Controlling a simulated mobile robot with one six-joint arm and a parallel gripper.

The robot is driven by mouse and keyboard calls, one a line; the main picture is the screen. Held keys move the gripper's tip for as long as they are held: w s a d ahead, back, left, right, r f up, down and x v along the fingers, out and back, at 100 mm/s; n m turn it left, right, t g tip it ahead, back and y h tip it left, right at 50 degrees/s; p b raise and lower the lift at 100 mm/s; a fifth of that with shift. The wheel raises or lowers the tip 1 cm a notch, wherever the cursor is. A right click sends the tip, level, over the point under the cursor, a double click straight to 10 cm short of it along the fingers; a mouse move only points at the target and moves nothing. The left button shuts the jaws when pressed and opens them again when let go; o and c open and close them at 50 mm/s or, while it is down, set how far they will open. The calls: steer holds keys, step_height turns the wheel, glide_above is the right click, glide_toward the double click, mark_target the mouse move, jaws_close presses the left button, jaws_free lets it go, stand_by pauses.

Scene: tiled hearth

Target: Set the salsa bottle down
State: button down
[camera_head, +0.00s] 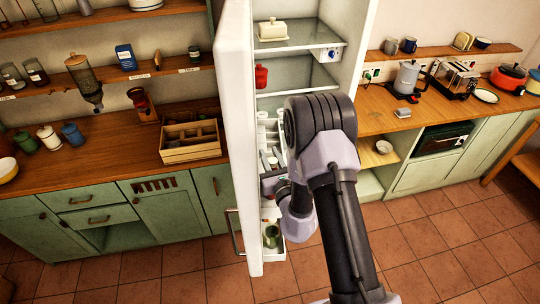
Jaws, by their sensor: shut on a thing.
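My arm reaches into the open fridge (312,62), and my gripper (272,184) is low inside it, beside the open door. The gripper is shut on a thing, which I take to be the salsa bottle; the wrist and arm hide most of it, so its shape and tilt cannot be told. I cannot tell whether it touches a shelf or the door bin. A separate red container (261,76) stands higher up in the fridge, near the door.
The fridge door (235,130) stands open close to the left of my arm. A butter dish (272,29) is on the upper glass shelf. A green item (271,235) sits in the low bin. A wooden crate (190,152) is on the left counter. The tiled floor is clear.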

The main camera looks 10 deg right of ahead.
steer(key=shift+f, duration=0.2)
steer(key=c, duration=1.4)
jaws_free()
steer(key=shift+c, duration=0.2)
steer(key=shift+r, duration=0.3)
steer(key=s+b, duration=0.1)
steer(key=s, duration=0.2)
steer(key=s+b, duration=0.1)
steer(key=s, duration=0.2)
steer(key=s+f+b, duration=0.1)
steer(key=s, duration=0.2)
steer(key=shift+d+b, duration=0.35)
steer(key=shift+d, duration=0.05)
steer(key=shift+s+r+p, duration=0.6)
steer(key=shift+r+p, duration=0.1)
steer(key=shift+p, duration=0.35)
steer(key=shift+s+d+f+p, duration=0.1)
steer(key=shift+s+f+p, duration=0.2)
steer(key=shift+s+p, duration=0.55)
